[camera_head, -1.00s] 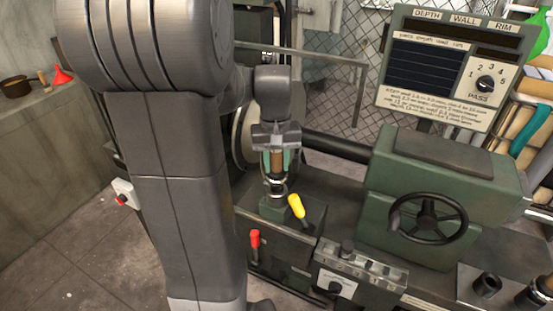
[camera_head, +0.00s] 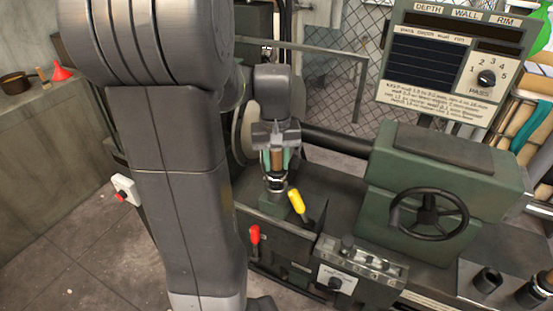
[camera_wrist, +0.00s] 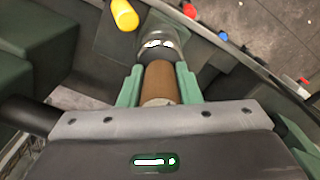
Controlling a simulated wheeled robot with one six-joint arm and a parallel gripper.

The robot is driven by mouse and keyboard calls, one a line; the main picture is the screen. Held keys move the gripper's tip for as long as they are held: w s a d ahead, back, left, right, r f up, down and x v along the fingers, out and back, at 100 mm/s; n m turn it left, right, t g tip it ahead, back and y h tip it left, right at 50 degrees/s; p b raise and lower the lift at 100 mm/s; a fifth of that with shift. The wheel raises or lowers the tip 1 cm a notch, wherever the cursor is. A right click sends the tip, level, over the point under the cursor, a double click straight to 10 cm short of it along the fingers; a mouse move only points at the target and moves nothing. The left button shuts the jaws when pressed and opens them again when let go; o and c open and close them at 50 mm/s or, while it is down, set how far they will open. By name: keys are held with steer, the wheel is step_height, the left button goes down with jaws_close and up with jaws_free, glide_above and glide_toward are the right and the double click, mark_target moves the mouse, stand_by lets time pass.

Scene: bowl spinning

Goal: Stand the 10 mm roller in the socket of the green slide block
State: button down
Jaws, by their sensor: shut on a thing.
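The roller has a brown handle (camera_head: 277,160) and a shiny metal and dark lower end (camera_head: 276,182). My gripper (camera_head: 278,157) is shut on the brown handle and holds the roller roughly upright, its lower end down. In the wrist view, the green fingers (camera_wrist: 159,80) grip both sides of the handle (camera_wrist: 160,84), and the dark and metal end (camera_wrist: 157,42) lies beyond them. The green slide block (camera_head: 273,204) is directly below the roller in the head view. The roller's end hides the socket, so I cannot tell whether it is inside or just above.
A yellow-knobbed lever (camera_head: 297,202) stands close to the right of the block. A red-knobbed lever (camera_head: 255,234) is in front. The green tailstock with a handwheel (camera_head: 429,215) stands to the right. A grey rail (camera_head: 318,56) runs behind.

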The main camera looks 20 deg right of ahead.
steer(key=c, duration=1)
jaws_free()
steer(key=shift+o, duration=0.2)
step_height(320, 180, up, 14)
steer(key=shift+a, duration=0.15)
steer(key=shift+f, duration=0.15)
step_height(320, 180, down, 14)
steer(key=shift+r, duration=0.45)
